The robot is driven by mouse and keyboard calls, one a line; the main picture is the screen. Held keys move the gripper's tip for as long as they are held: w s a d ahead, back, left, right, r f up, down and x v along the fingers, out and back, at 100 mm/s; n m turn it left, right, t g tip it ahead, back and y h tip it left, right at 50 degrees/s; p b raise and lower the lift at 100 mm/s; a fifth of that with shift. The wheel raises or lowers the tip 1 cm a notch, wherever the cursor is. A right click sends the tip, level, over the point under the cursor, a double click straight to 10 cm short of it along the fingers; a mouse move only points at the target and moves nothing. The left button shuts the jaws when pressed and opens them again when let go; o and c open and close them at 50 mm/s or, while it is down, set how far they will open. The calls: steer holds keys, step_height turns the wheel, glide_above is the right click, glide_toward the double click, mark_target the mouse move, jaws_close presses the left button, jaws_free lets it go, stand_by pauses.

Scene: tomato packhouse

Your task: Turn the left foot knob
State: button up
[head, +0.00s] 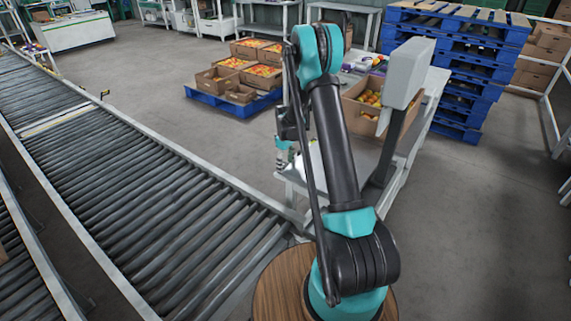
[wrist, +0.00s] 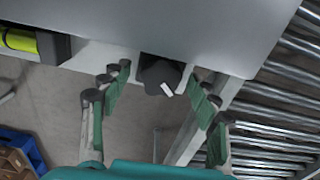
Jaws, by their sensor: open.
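A dark, rounded knob (wrist: 160,77) with a white pointer mark shows in the wrist view, at the edge of a pale grey panel (wrist: 165,25). The mark slants down to the right. My gripper (wrist: 159,92) is open, with its green-padded fingers spread to the left and right of the knob. I see gaps on both sides; contact is not visible. In the head view my gripper is mostly hidden behind my arm, beside the white bench (head: 408,150). The knob does not show there.
A roller conveyor (head: 130,180) runs along the left, close to the bench. A cardboard box of tomatoes (head: 372,112) stands on the bench. Behind are a blue pallet with tomato boxes (head: 215,101) and stacked blue pallets (head: 460,75). The floor at right is clear.

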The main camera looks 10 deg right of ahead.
steer(key=c, duration=1.1)
steer(key=shift+c, duration=0.2)
steer(key=shift+m, duration=0.4)
steer(key=m, duration=0.4)
steer(key=shift+m, duration=2.4)
